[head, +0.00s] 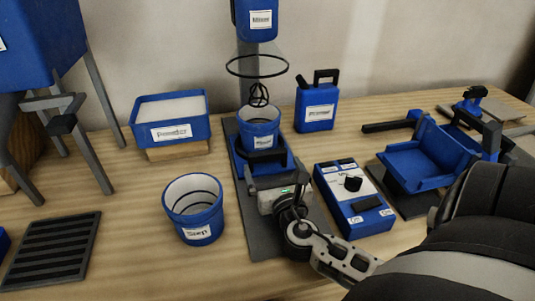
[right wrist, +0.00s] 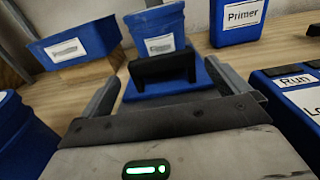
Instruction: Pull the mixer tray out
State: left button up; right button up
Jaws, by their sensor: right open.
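The blue mixer tray (head: 292,162) sits at the foot of the mixer (head: 257,20), with a blue and white bucket (head: 259,131) standing upright on it. In the right wrist view the tray (right wrist: 170,98) has a black upright handle (right wrist: 162,68) at its front. My right gripper (head: 276,179) is low in front of the tray. It is open, with one grey finger on each side of the handle and gaps visible between. Contact below the handle is hidden. The whisk hangs just above the bucket. My left gripper is not in view.
A blue bucket marked Step (head: 195,212) stands left of my right gripper. A blue control box (head: 353,200) stands close on the right. A primer can (head: 317,105) and a powder bin (head: 171,118) are behind. My right arm covers the lower right.

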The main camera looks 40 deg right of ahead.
aim_at(269, 157)
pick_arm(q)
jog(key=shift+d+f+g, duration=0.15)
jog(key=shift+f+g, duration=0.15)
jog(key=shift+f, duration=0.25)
pick_arm(e)
jog(key=x, duration=0.6)
jog(key=shift+w, duration=0.15)
jog(key=shift+c, duration=0.3)
